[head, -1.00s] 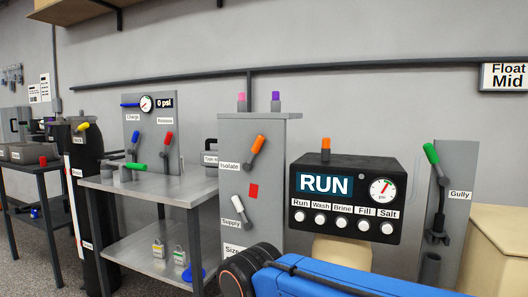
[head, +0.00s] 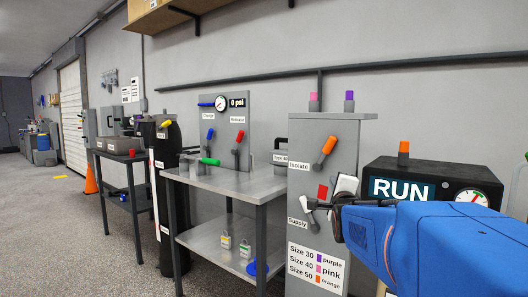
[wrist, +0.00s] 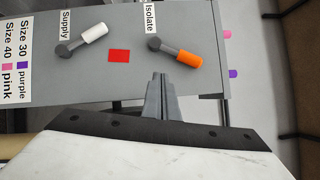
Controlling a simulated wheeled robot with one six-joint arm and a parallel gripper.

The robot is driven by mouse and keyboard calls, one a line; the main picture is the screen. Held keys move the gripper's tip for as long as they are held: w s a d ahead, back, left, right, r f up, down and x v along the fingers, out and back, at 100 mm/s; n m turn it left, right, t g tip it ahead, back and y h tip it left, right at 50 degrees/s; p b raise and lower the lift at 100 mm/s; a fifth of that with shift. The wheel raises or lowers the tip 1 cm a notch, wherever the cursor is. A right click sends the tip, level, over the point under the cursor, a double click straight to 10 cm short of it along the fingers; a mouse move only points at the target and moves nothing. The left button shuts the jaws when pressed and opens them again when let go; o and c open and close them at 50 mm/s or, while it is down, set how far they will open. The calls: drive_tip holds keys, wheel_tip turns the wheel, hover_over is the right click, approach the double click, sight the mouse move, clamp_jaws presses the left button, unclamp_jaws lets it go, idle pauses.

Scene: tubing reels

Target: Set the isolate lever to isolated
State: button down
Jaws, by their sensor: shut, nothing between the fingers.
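The isolate lever (head: 325,150) has an orange grip and a grey shaft. It slants up and right from its pivot on the grey panel (head: 345,132), beside the Isolate label (head: 299,166). In the wrist view the isolate lever (wrist: 180,55) lies just beyond my fingertips, with a visible gap. My gripper (wrist: 160,76) is shut and empty, pointing at the panel. In the head view my gripper (head: 311,204) shows below the isolate lever, overlapping the area near the white supply lever (head: 306,201).
The supply lever (wrist: 88,36) and a red square (wrist: 119,56) sit beside the isolate lever on the panel. Pink (head: 314,101) and purple (head: 349,101) pegs stand on top. A black RUN control box (head: 430,174) stands to the right, and a metal table (head: 225,180) to the left.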

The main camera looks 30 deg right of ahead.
sight(325, 154)
drive_tip(key=d+r+m, duration=0.1)
drive_tip(key=s+d+r+m+h, duration=0.1)
drive_tip(key=d+r+m, duration=0.1)
drive_tip(key=d, duration=0.1)
drive_tip(key=shift+s+r+t+h, duration=0.3)
drive_tip(key=shift+r+t+h, duration=0.1)
drive_tip(key=x, duration=0.7)
drive_tip(key=a+x, duration=0.1)
drive_tip(key=x, duration=0.3)
drive_tip(key=shift+w+r, duration=0.35)
drive_tip(key=shift+w, duration=0.25)
drive_tip(key=shift+w+r, duration=0.45)
drive_tip(key=shift+w, duration=0.35)
drive_tip(key=shift+w+r, duration=0.1)
